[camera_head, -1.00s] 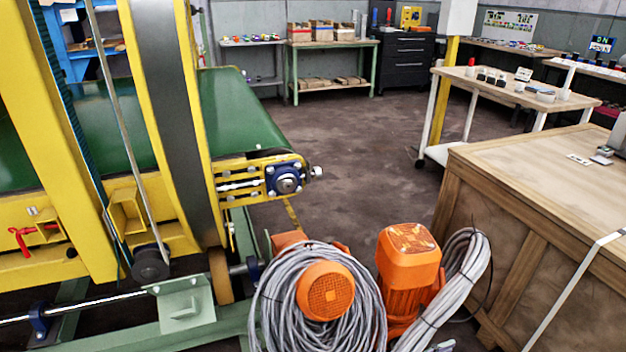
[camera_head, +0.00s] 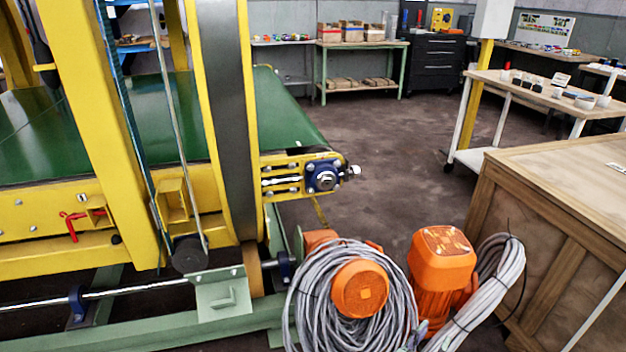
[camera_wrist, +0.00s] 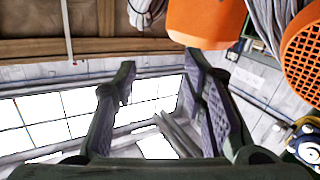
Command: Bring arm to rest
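My gripper (camera_wrist: 158,88) shows in the wrist view with its two dark fingers spread apart and nothing between them. Behind the fingers are bright window-like panels and a grey wall. An orange motor housing (camera_wrist: 208,18) is at the top of the wrist view, right of centre, and another orange grilled part (camera_wrist: 303,55) is at the right edge. My gripper does not show in the head view.
In the head view, a yellow conveyor frame with a green belt (camera_head: 290,120) fills the left. Orange motors (camera_head: 442,260) with coiled grey cable (camera_head: 310,300) stand at the bottom centre. A wooden crate (camera_head: 560,170) is at right. Dark floor (camera_head: 390,150) is clear behind them.

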